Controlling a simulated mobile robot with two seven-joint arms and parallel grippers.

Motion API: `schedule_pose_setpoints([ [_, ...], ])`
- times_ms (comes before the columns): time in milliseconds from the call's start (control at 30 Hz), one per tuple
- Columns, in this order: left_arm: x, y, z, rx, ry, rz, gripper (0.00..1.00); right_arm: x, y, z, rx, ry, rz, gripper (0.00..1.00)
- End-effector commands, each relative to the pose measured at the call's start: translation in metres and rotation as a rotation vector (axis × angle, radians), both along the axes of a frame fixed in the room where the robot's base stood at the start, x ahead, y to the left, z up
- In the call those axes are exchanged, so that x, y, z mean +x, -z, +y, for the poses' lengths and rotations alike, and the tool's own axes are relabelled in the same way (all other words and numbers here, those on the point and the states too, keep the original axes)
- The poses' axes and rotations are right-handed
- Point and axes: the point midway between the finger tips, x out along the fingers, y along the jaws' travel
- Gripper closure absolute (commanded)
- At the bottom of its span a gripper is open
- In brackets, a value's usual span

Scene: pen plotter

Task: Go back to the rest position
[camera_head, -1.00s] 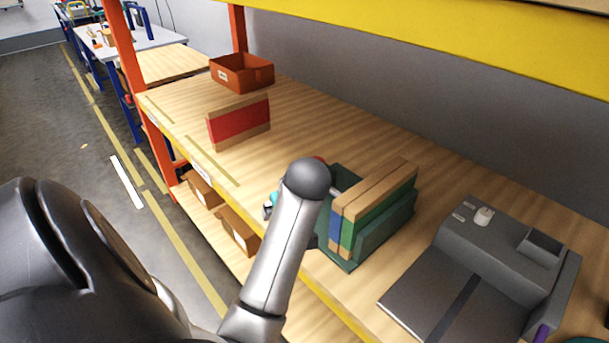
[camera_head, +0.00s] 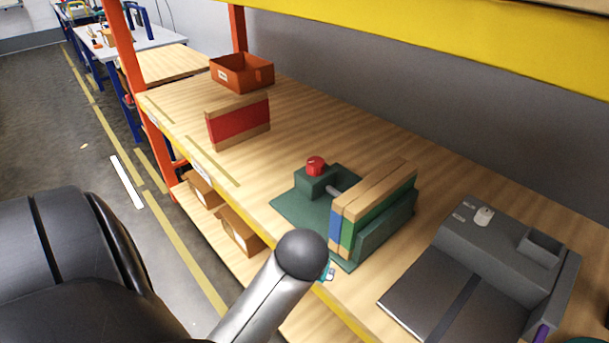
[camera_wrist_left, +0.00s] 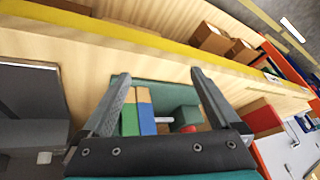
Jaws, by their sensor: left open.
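My left gripper (camera_wrist_left: 158,78) is open in the left wrist view, its two fingers spread with nothing held between them. The green fixture (camera_head: 290,212) with a red knob (camera_head: 316,165) and the upright blue, green and wood-coloured boards (camera_head: 375,208) shows beyond and below the fingers there. In the head view my left arm comes in from below, in front of the shelf edge. Its rounded link hides most of the gripper, and only a small teal part shows beside it. The gripper looks apart from the fixture. My right gripper is in neither view.
A grey machine (camera_head: 476,262) sits on the shelf at the right. A red and wood-coloured block (camera_head: 238,122) and an orange bin (camera_head: 242,73) stand farther left. A yellow beam (camera_head: 440,42) crosses above. Cardboard boxes (camera_head: 238,229) sit on the lower shelf. Floor at left is open.

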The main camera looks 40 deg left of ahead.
Motion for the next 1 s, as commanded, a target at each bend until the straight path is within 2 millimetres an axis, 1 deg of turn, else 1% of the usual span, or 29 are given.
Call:
schedule_pose_setpoints([
  [433,0.0,0.0,0.0,0.001,-0.001,-0.001,0.04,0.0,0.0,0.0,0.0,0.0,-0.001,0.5],
  [533,-0.005,0.002,-0.006,-0.003,0.031,0.01,0.04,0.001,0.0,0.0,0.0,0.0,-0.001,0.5],
  [667,-0.023,0.009,-0.03,-0.02,0.163,0.048,0.04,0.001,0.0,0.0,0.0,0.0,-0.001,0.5],
  [833,-0.058,0.017,-0.073,-0.068,0.387,0.105,0.04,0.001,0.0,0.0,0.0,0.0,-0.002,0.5],
  [1000,-0.092,0.018,-0.112,-0.126,0.581,0.141,0.04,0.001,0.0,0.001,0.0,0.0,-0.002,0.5],
])
